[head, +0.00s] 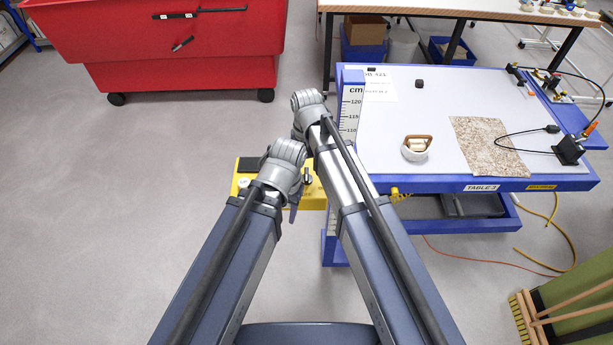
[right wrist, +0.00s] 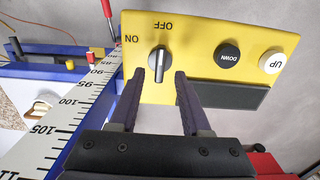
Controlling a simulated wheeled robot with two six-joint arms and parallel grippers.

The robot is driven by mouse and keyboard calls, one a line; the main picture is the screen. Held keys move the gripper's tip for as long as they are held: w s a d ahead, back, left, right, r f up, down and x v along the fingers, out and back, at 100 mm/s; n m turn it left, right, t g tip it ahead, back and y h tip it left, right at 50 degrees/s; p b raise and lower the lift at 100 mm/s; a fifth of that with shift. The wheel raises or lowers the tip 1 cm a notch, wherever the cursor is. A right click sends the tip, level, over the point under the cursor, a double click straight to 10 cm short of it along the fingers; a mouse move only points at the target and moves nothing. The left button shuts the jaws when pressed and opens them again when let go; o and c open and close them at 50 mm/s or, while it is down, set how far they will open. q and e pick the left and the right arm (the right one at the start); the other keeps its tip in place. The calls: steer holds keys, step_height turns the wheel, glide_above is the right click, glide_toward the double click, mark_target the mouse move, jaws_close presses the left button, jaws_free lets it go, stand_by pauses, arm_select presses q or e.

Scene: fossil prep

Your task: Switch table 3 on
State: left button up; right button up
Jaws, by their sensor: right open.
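The yellow control box (right wrist: 215,30) fills the top of the right wrist view. Its rotary switch (right wrist: 158,62) is a dark knob with a light pointer line. The pointer faces the OFF mark, and the ON mark is left of it. My right gripper (right wrist: 159,76) is open, with one finger on each side below the knob; contact is not clear. In the head view the control box (head: 244,184) is partly hidden by my arms, left of table 3 (head: 430,184).
A black DOWN button (right wrist: 228,54) and a white UP button (right wrist: 272,61) sit on the box. The height scale (right wrist: 75,110) runs close by.

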mark_target(306, 173)
step_height(306, 173, down, 4)
steer(key=b, duration=0.3)
steer(key=shift+c, duration=0.2)
jaws_close()
stand_by(0.4)
